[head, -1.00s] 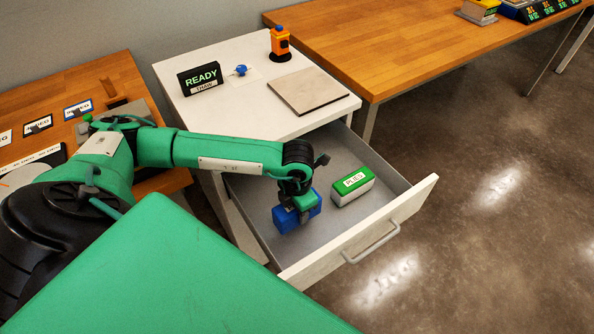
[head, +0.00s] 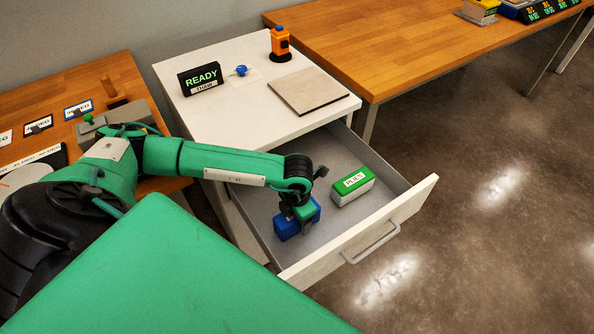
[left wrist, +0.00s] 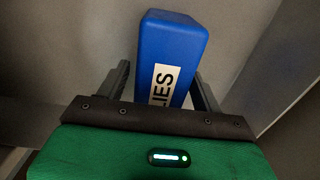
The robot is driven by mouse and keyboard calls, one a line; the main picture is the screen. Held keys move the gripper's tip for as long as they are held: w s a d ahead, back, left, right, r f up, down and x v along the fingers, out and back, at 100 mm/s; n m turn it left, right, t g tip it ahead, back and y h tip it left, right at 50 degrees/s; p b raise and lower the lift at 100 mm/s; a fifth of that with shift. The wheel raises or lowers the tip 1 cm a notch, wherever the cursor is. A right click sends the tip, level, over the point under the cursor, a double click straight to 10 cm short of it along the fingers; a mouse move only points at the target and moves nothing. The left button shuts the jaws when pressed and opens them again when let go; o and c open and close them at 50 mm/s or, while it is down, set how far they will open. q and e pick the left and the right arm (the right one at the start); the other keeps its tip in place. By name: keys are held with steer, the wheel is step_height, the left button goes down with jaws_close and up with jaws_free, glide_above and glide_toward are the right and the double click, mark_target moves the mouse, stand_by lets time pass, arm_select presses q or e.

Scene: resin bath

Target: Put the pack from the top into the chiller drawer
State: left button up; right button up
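The blue pack (head: 287,224) is inside the open chiller drawer (head: 262,232), toward its left side. My left gripper (head: 303,212) points down and is shut on the pack. My right gripper is not in view.
A green and white pack (head: 352,186) lies in the drawer, right of the blue one. The drawer front (head: 365,235) stands out over the floor.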

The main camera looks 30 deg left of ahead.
arm_select(q)
steer(key=shift+r, duration=0.5)
step_height(320, 180, up, 11)
steer(key=shift+f+b, duration=0.2)
steer(key=shift+b, duration=0.35)
steer(key=shift+r, duration=0.4)
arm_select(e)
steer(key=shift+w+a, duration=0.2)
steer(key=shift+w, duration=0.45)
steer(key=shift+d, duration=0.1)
